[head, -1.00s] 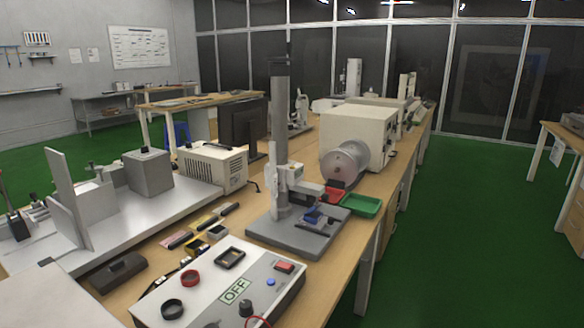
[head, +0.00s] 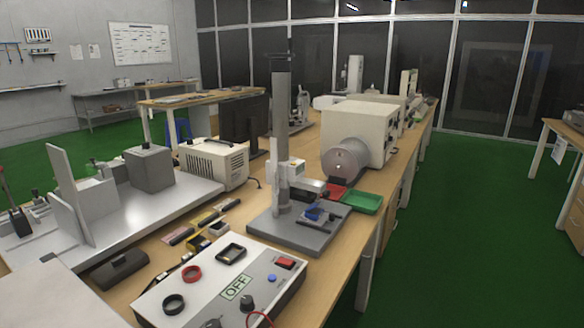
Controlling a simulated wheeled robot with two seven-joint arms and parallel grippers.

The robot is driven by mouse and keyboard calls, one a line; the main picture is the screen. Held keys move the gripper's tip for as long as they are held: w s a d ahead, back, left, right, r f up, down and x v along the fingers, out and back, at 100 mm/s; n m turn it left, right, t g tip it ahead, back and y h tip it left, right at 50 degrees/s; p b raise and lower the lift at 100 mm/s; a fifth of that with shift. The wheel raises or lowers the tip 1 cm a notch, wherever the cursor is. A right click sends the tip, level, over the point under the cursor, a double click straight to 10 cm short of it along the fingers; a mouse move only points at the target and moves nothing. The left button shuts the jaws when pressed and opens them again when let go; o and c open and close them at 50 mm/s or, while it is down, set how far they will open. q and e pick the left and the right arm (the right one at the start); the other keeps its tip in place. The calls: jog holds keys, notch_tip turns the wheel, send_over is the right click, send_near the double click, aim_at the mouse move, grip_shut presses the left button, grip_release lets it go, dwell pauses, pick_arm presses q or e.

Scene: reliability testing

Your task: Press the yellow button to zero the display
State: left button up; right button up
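No yellow button can be made out for certain. In front is a light control box (head: 205,284) with an OFF label (head: 237,287), a red switch (head: 285,263), a blue button (head: 271,278) and a black knob (head: 247,303). Neither of my grippers is in view.
Small yellow and black boxes (head: 195,244) lie left of the stand. A green tray (head: 362,203) and a cream machine with a round disc (head: 347,158) are behind it. A metal plate with fixtures (head: 135,215) fills the left. Green floor (head: 460,235) is clear at right.

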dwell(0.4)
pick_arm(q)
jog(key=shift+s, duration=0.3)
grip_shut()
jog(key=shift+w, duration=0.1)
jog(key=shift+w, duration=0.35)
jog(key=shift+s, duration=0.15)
